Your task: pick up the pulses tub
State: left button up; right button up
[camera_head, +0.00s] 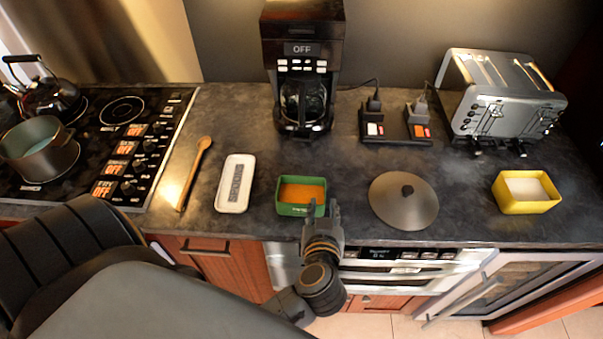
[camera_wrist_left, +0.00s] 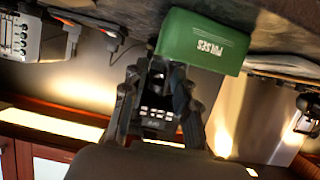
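The pulses tub (camera_head: 293,210) is a green open box with orange contents. It stands upright on the dark counter near the front edge, and its "PULSES" label reads upside down in the left wrist view (camera_wrist_left: 205,45). My left gripper (camera_head: 322,209) is at the tub's right front corner. In the left wrist view my left gripper (camera_wrist_left: 157,82) has its two fingers apart, with the coffee maker showing between them. One finger overlaps the tub's edge in the picture; I cannot tell whether they touch. My right gripper is not in view.
A white container (camera_head: 235,183) and a wooden spoon (camera_head: 195,173) lie left of the tub. A round lid (camera_head: 404,200) lies to its right, with a yellow tub (camera_head: 526,205) beyond. The coffee maker (camera_head: 303,70) stands behind; a toaster (camera_head: 500,100) is at back right.

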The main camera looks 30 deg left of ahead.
pick_arm(q)
jog(key=shift+d+p+x, duration=0.15)
jog(key=shift+p+x, duration=0.15)
jog(key=shift+x, duration=1.1)
jog(key=shift+d+p+x, duration=0.1)
jog(key=shift+p+x, duration=0.15)
jog(key=shift+x, duration=1.15)
jog(key=shift+c, duration=0.5)
grip_shut()
